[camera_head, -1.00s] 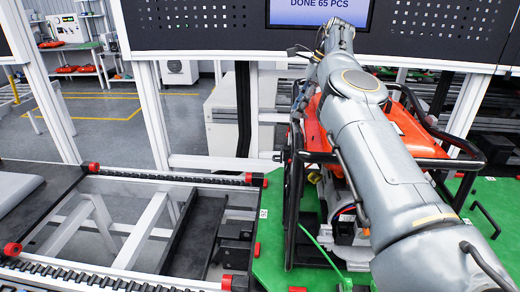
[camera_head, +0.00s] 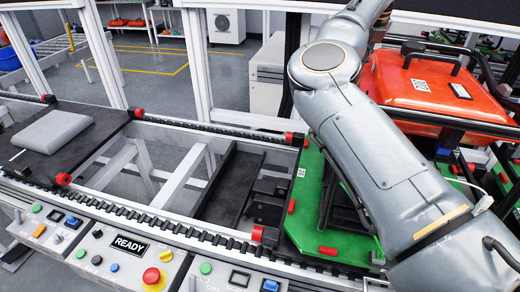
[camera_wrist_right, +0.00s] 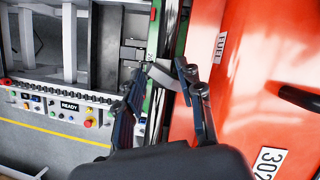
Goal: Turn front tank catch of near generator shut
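The near generator has an orange-red tank (camera_head: 415,85) in a black frame, at the right of the head view behind my right arm. The tank fills the right of the wrist view (camera_wrist_right: 235,90), with a FUEL label and a number plate. My right gripper (camera_wrist_right: 163,80) shows in the wrist view at the tank's left edge. Its two dark fingers are apart. A small grey piece (camera_wrist_right: 160,74) shows between the fingertips; I cannot tell whether it is the front tank catch or whether the fingers touch it. In the head view my arm hides that side. My left gripper is not in view.
The generator stands on a green pallet (camera_head: 330,248). A conveyor rail (camera_head: 215,127) and open frame lie to its left. A control panel (camera_head: 100,250) with buttons and a READY sign runs along the front. A dark plate with a grey pad (camera_head: 52,130) is at far left.

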